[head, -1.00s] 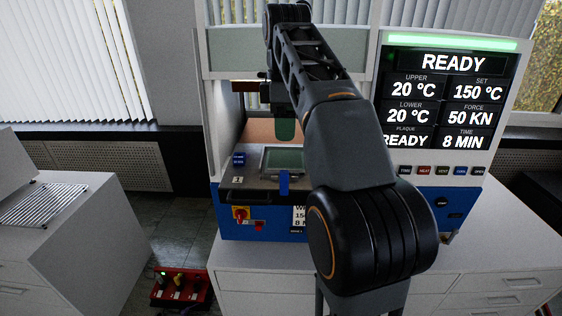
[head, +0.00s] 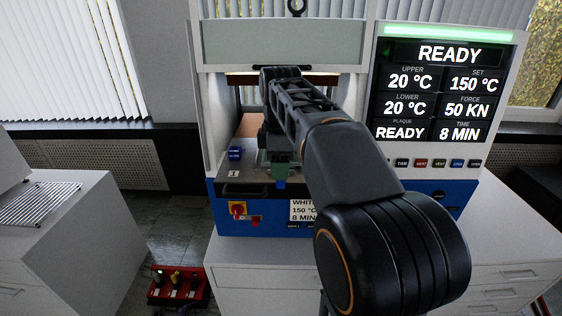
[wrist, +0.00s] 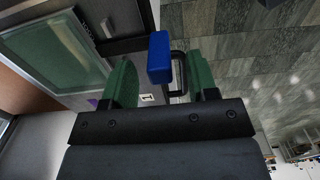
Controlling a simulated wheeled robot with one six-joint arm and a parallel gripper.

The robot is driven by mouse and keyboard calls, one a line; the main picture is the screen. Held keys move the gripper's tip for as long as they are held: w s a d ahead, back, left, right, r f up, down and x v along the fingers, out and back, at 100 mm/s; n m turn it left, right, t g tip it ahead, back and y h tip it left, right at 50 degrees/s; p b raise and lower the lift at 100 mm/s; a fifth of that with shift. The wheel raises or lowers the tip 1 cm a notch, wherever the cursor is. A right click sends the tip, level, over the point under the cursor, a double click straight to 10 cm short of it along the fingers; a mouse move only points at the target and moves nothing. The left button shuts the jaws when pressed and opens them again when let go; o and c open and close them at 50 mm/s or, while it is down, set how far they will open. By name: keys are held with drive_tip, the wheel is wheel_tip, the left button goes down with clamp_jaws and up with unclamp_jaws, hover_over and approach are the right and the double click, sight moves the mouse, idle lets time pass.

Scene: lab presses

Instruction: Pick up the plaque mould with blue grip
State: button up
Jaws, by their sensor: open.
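The plaque mould (wrist: 55,58) is a dark-framed plate with a pale green face, at the upper left of the wrist view. Its blue grip (wrist: 158,57) juts out between the two green fingers of my gripper (wrist: 161,76). The fingers are open, with a gap on either side of the grip. In the head view my gripper (head: 280,165) is low over the front edge of the press, with a bit of the blue grip (head: 281,184) showing below it. My arm hides most of the mould there.
The press has a white and blue body (head: 262,217), with a lit READY screen (head: 440,95) at the right. A dark handle (wrist: 178,75) is close by the blue grip. A white bench with a wire rack (head: 38,203) stands at the left. A red box (head: 178,287) lies on the floor.

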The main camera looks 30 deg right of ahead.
drive_tip(key=shift+f, duration=0.35)
clamp_jaws()
idle(0.3)
drive_tip(key=shift+r, duration=0.1)
idle(0.8)
